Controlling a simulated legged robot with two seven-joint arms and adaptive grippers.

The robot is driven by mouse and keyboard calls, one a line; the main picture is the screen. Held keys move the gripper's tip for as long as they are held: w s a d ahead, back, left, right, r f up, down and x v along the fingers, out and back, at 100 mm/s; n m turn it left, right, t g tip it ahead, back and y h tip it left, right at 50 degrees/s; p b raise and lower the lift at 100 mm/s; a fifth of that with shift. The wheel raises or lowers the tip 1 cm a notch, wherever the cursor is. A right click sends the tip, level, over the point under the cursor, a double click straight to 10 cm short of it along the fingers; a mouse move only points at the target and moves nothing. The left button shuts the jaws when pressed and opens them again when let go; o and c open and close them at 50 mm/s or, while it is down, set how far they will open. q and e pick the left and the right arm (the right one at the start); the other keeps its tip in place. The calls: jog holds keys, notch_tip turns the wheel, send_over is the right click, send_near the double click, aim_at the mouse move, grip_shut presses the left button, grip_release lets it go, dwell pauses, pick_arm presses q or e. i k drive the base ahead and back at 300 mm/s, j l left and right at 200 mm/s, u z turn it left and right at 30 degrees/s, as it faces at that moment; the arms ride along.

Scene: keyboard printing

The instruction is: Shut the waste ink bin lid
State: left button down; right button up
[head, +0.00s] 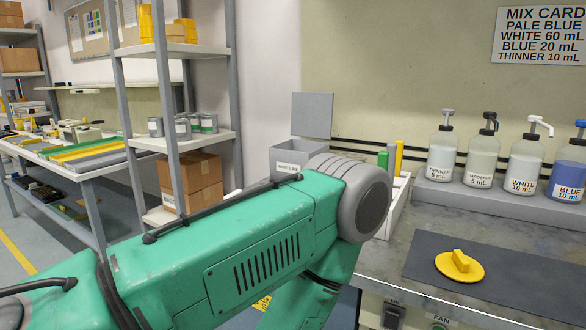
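The waste ink bin (290,152) is a grey box with a white label on its front, at the back of the bench near the picture's middle. Its flat grey lid (312,115) stands upright at the back, so the bin is open. My green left arm comes in from the left, crosses in front of the bin's lower part and bends down at a grey joint. My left gripper is out of view. My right arm and gripper are not in view.
Right of the bin stands a white tray (398,207) with green and yellow upright items. Pump bottles (478,155) line a grey ledge. A yellow handled disc (460,267) lies on a dark mat (520,275). A shelf rack (168,100) stands left.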

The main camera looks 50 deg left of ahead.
aim_at(311, 115)
jog(key=u, duration=1.45)
jog(key=j+z, duration=0.15)
jog(key=z, duration=0.35)
jog(key=i+j+z, duration=0.1)
jog(key=z, duration=0.4)
jog(key=j+z, duration=0.3)
jog(key=z, duration=0.15)
jog(key=j+z, duration=0.2)
jog(key=z, duration=0.3)
jog(key=k+j+z, duration=0.25)
jog(key=j, duration=0.4)
jog(key=k+j+z, duration=0.25)
jog(key=j, duration=0.4)
jog(key=k+j+z, duration=0.3)
jog(key=j, duration=0.25)
jog(key=k+j+z, duration=0.25)
jog(key=k+j, duration=0.15)
jog(key=j, duration=0.1)
